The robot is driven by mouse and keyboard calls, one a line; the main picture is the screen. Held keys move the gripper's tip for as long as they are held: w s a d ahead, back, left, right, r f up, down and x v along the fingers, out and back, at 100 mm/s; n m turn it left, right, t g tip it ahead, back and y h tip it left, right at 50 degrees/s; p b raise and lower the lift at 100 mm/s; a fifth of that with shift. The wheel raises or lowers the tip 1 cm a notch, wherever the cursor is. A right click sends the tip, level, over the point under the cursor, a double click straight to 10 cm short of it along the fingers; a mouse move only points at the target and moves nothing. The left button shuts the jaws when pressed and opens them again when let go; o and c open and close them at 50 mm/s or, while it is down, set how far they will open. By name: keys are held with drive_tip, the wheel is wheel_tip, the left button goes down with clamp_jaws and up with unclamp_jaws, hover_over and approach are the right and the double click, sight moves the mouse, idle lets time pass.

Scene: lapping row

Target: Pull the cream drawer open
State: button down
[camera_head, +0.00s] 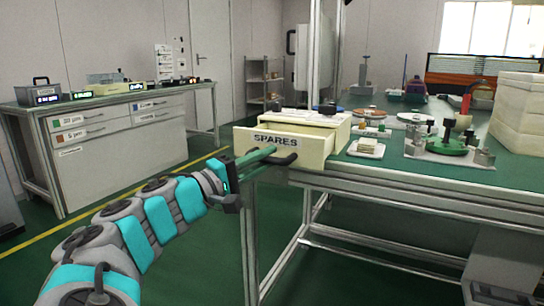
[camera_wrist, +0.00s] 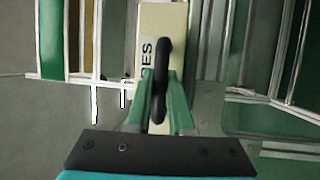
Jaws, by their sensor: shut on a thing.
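The cream drawer (camera_head: 305,146) has a "SPARES" label and a dark bar handle (camera_head: 287,160). It sits in a small cream cabinet (camera_head: 338,122) at the near left corner of the green workbench. The drawer front stands out from the cabinet body, so the drawer is at least partly open. My gripper (camera_head: 270,156) reaches it from the left, with its green fingers shut on the handle. In the wrist view the handle (camera_wrist: 161,75) lies between both green fingertips, and the drawer front (camera_wrist: 160,25) is right behind it. The drawer's inside is mostly hidden.
On the green bench (camera_head: 430,180), a small pale stack (camera_head: 367,147) stands right of the cabinet. A metal plate with a green fixture (camera_head: 447,145) and white blocks (camera_head: 520,110) are farther right. A grey drawer bench (camera_head: 120,135) is at the left. Floor between the benches is clear.

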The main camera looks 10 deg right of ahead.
drive_tip(key=c, duration=1.1)
unclamp_jaws()
drive_tip(key=v, duration=0.7)
drive_tip(key=shift+s+a, duration=0.15)
drive_tip(key=shift+a, duration=0.2)
